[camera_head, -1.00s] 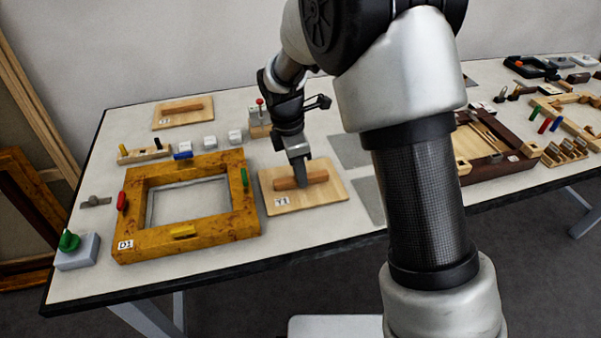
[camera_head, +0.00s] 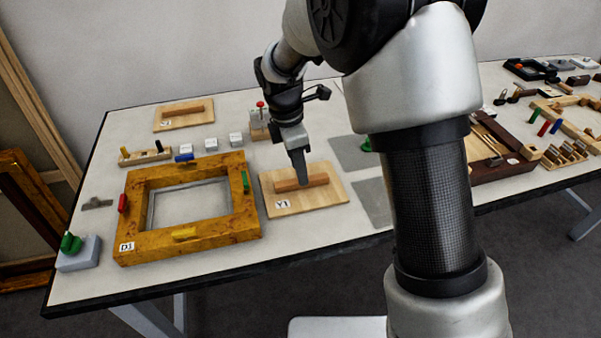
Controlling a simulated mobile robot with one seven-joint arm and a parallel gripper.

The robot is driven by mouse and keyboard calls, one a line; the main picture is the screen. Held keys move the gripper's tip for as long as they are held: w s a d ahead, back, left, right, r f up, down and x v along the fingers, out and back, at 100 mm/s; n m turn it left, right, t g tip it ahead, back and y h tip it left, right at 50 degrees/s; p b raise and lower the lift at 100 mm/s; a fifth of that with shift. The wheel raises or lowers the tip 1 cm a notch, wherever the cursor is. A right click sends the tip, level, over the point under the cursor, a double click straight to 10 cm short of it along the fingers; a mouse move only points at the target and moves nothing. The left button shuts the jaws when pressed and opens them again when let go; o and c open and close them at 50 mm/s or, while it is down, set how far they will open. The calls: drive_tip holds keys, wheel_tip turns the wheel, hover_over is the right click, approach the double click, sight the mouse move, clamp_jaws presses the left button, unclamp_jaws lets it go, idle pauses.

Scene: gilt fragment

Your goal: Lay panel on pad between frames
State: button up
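A light wooden panel (camera_head: 326,193) labelled Y1, with a brown bar handle (camera_head: 317,180), lies flat on the table right of the yellow-brown frame D1 (camera_head: 143,243). My gripper (camera_head: 303,183) points down at the middle of the handle, its fingers overlapping it in view. Whether they are closed on the handle cannot be told. Two flat grey pads lie right of the panel: a rear pad (camera_head: 350,153) and a front pad (camera_head: 373,200), the latter partly hidden by my arm. A dark brown frame (camera_head: 500,170) lies further right, also partly hidden.
A second handled panel (camera_head: 183,113) lies at the back left. Small white blocks (camera_head: 211,145) and a peg rack (camera_head: 145,156) stand behind frame D1. A grey block with a green knob (camera_head: 79,253) is at the left edge. A green piece (camera_head: 366,144) shows by the rear pad.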

sight(294, 181)
drive_tip(key=s+d+r+m+p, duration=0.1)
drive_tip(key=s+d+r+m, duration=0.1)
drive_tip(key=r, duration=0.5)
drive_tip(key=s+d+r+m, duration=0.1)
drive_tip(key=s+r+m, duration=0.1)
drive_tip(key=r, duration=0.6)
drive_tip(key=s+d+r+m+t+y, duration=0.1)
drive_tip(key=s+d+r+m+t, duration=0.1)
drive_tip(key=s+d+m, duration=0.4)
drive_tip(key=s+d+r+m+t, duration=0.3)
drive_tip(key=s+d+m, duration=0.3)
drive_tip(key=s+m, duration=0.5)
drive_tip(key=shift+s+y, duration=0.4)
drive_tip(key=shift+s, duration=0.5)
